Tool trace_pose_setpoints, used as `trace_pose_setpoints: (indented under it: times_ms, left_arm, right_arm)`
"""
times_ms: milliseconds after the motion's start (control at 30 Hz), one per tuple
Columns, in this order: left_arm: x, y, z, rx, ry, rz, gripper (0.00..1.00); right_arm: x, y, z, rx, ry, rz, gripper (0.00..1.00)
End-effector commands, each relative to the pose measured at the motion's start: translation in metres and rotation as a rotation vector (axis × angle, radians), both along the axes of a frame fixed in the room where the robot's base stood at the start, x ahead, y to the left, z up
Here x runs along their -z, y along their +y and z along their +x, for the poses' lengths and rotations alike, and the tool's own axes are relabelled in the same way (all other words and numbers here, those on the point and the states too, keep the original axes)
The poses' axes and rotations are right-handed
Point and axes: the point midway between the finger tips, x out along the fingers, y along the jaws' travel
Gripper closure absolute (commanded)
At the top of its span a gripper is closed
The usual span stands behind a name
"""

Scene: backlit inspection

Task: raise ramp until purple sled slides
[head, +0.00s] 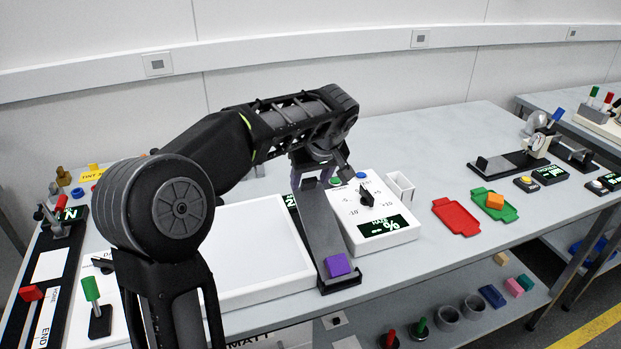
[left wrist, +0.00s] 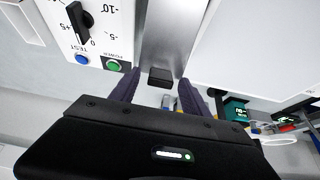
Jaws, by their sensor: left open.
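The grey ramp (head: 322,226) runs from my left gripper down to a dark stop at the table's front. It also shows in the left wrist view (left wrist: 175,35). The purple sled (head: 337,264) sits at the ramp's low front end, by the stop. My left gripper (head: 311,181) is at the far end of the ramp, with purple-grey fingers. In the left wrist view the open fingers (left wrist: 158,82) are on either side of a dark block (left wrist: 160,77) at the ramp's end; contact cannot be told. My right gripper is not in view.
A white control box (head: 375,212) with a dial and green display stands right of the ramp. A white panel (head: 255,255) lies to its left. A red tray (head: 457,216) and a green tray (head: 507,207) with an orange block lie further right.

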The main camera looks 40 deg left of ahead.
Motion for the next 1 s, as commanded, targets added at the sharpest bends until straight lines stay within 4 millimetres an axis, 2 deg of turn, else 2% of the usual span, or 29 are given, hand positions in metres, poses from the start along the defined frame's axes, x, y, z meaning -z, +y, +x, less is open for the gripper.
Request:
trace_pose_setpoints:
  times_ms: [167,633,967,1000]
  left_arm:
    - [-0.007,-0.003,-0.002,0.000,-0.002,0.001,0.45]
    - [-0.065,-0.029,-0.019,0.001,-0.002,0.000,0.45]
    - [-0.069,-0.030,-0.021,0.000,0.000,0.000,0.45]
    - [-0.069,-0.030,-0.021,0.000,0.001,-0.001,0.49]
  right_arm:
    - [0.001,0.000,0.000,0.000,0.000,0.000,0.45]
    - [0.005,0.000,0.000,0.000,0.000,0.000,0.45]
    - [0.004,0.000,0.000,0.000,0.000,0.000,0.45]
    - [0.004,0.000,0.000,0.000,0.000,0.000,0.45]
